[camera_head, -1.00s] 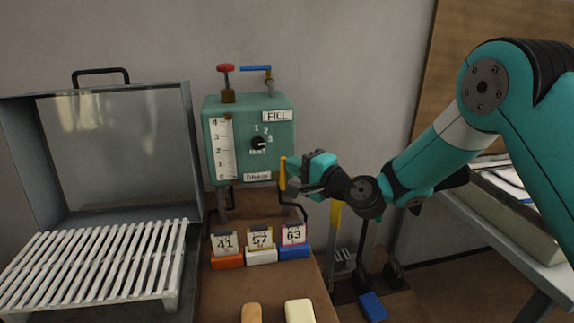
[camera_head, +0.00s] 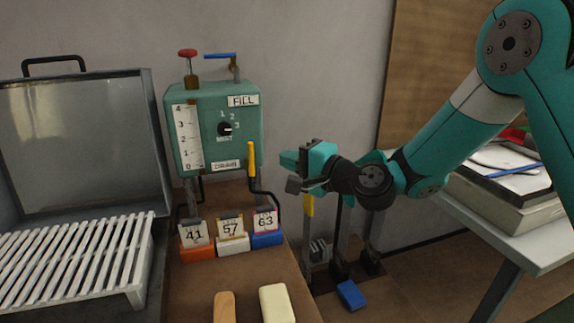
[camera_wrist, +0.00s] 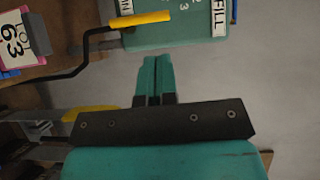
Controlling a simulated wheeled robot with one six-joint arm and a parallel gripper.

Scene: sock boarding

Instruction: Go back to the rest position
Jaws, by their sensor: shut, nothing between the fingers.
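My gripper (camera_head: 288,160) is at the middle of the head view, held in the air to the right of the green dosing box (camera_head: 217,130). Its fingers point left and are shut with nothing between them. In the wrist view the two teal fingertips (camera_wrist: 153,75) lie side by side. The yellow drain handle (camera_head: 252,160) stands upright just left of the fingertips, with a visible gap. It also shows in the wrist view (camera_wrist: 140,19), apart from the fingers.
Number cards 41 (camera_head: 194,235), 57 (camera_head: 230,227) and 63 (camera_head: 264,221) stand on the brown bench (camera_head: 190,292). An open metal box with a white slatted rack (camera_head: 75,255) is left. A grey table (camera_head: 500,235) with a tray stands right. A blue pedal (camera_head: 351,295) is low on the floor.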

